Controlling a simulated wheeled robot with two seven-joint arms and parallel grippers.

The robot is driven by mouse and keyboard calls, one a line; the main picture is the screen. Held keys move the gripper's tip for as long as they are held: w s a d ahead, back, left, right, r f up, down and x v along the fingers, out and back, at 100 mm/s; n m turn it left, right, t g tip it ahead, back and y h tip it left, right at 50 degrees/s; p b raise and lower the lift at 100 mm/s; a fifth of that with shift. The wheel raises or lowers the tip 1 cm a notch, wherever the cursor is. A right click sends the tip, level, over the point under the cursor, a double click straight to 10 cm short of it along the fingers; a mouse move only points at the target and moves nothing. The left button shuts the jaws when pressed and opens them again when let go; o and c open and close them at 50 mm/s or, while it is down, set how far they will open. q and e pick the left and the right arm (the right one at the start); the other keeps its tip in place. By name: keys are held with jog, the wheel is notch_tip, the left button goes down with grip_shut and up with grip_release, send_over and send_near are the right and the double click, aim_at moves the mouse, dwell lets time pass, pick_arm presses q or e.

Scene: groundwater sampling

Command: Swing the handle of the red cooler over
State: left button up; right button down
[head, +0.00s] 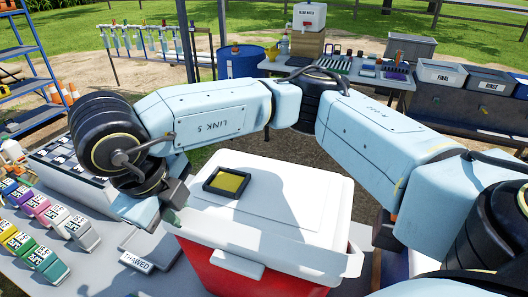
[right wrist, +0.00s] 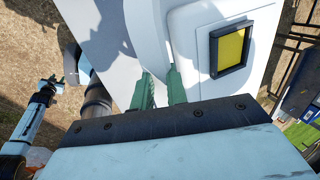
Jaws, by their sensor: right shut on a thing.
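The red cooler (head: 215,268) stands in the front middle of the head view, its white lid (head: 290,205) closed. A black-framed yellow panel (head: 228,182) lies on the lid; it also shows in the right wrist view (right wrist: 231,48). My right arm reaches over the lid, and my right gripper (head: 174,194) is at the cooler's left side. In the right wrist view its green fingers (right wrist: 160,88) are shut on a white curved part, seemingly the cooler handle (right wrist: 148,40). My arm and gripper hide part of the handle.
Coloured labelled blocks (head: 40,225) and a grey plate marked "THAWED" (head: 137,262) lie left of the cooler. A checkered rack (head: 65,165) stands behind them. A blue barrel (head: 240,62) and bins marked "FINAL" (head: 441,76) and "RINSE" (head: 490,83) are farther back.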

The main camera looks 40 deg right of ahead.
jog(key=shift+t+h, duration=0.3)
jog(key=shift+h, duration=0.2)
jog(key=shift+s+a+f+b, duration=0.35)
jog(key=shift+a+f, duration=0.2)
jog(key=shift+f, duration=0.05)
jog(key=shift+s+a+f+b, duration=0.3)
jog(key=shift+a+f+b, duration=0.1)
jog(key=shift+a+f, duration=0.25)
jog(key=shift+s+a+f+b, duration=0.35)
jog(key=shift+a+f, duration=0.15)
jog(key=shift+f, duration=0.1)
